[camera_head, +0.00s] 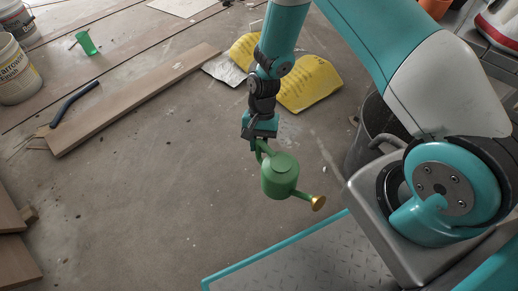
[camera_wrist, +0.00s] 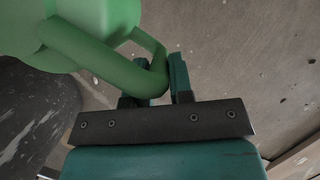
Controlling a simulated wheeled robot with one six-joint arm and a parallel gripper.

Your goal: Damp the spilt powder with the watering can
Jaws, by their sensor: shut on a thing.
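A green watering can (camera_head: 279,177) with a brass-coloured rose (camera_head: 318,203) hangs from my gripper (camera_head: 261,146) in the head view. Its spout points to the lower right, and the can looks roughly upright. In the wrist view the can's handle (camera_wrist: 100,62) runs between the two fingers of my gripper (camera_wrist: 166,78), which is shut on it. The can's body fills the top left of that view. I cannot make out a clear heap of spilt powder; only faint pale marks show on the concrete floor (camera_head: 160,190).
A dark bin (camera_head: 368,140) stands to the right of the can. A torn yellow sack (camera_head: 312,84) lies behind my gripper. A wooden plank (camera_head: 130,100), a green cup (camera_head: 86,43) and buckets (camera_head: 14,70) are at the left. The floor left of the can is clear.

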